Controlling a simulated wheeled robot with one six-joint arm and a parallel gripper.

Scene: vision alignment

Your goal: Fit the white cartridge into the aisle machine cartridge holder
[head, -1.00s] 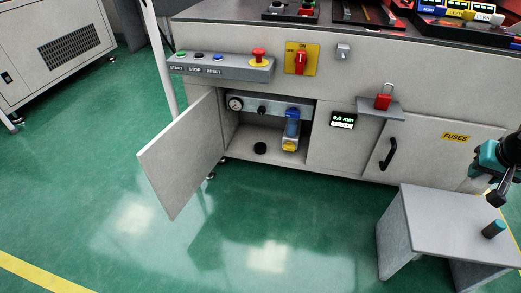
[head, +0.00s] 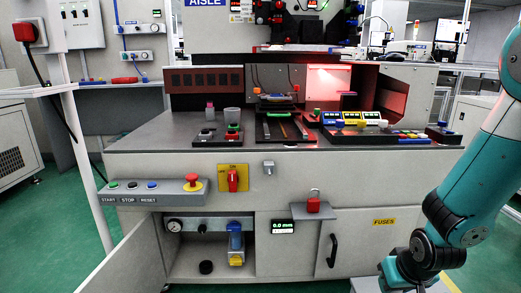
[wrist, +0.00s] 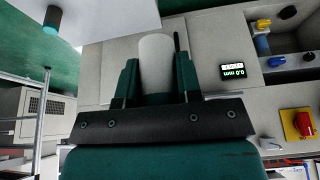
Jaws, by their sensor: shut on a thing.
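In the wrist view my gripper (wrist: 157,75) has its two teal fingers on either side of a white cylinder (wrist: 157,50), which looks like the white cartridge. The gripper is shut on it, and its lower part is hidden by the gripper. In the head view my arm comes down at the right, and the gripper is not clearly seen. The aisle machine (head: 290,165) fills the middle. Its open lower compartment (head: 185,270) holds a gauge, a blue and yellow unit (head: 236,245) and a black round piece (head: 205,267). Which part is the cartridge holder I cannot tell.
The open compartment door (head: 125,262) swings out at the left.

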